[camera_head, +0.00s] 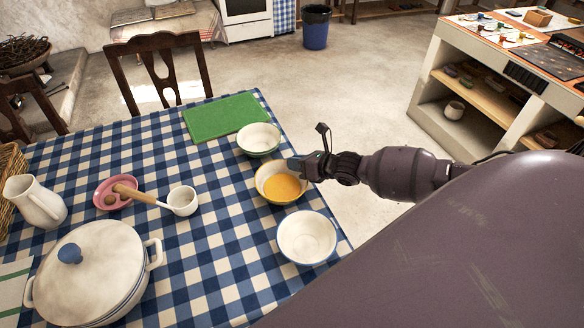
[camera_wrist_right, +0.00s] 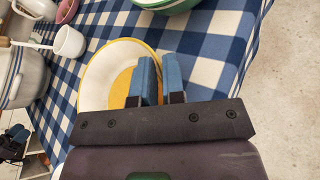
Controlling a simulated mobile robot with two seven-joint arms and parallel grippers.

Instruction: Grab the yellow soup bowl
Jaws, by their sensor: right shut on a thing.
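The yellow soup bowl (camera_head: 268,194) has a yellow rim and orange-yellow contents, and stands on the checked table between two other bowls. My right gripper (camera_head: 297,166) reaches in from the right to its right-hand rim. In the right wrist view the blue fingers of my right gripper (camera_wrist_right: 160,80) straddle the rim of the yellow soup bowl (camera_wrist_right: 95,75), one finger inside and one outside, shut on it. The bowl looks level; I cannot tell whether it is off the cloth. My left gripper is not in view.
A green-rimmed bowl (camera_head: 259,139) stands just behind, a blue-rimmed bowl (camera_head: 307,238) just in front. A green mat (camera_head: 225,116), a ladle (camera_head: 183,201), a pink dish (camera_head: 115,193), a lidded pot (camera_head: 92,268) and a jug (camera_head: 36,200) are also on the table. Floor is open to the right.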

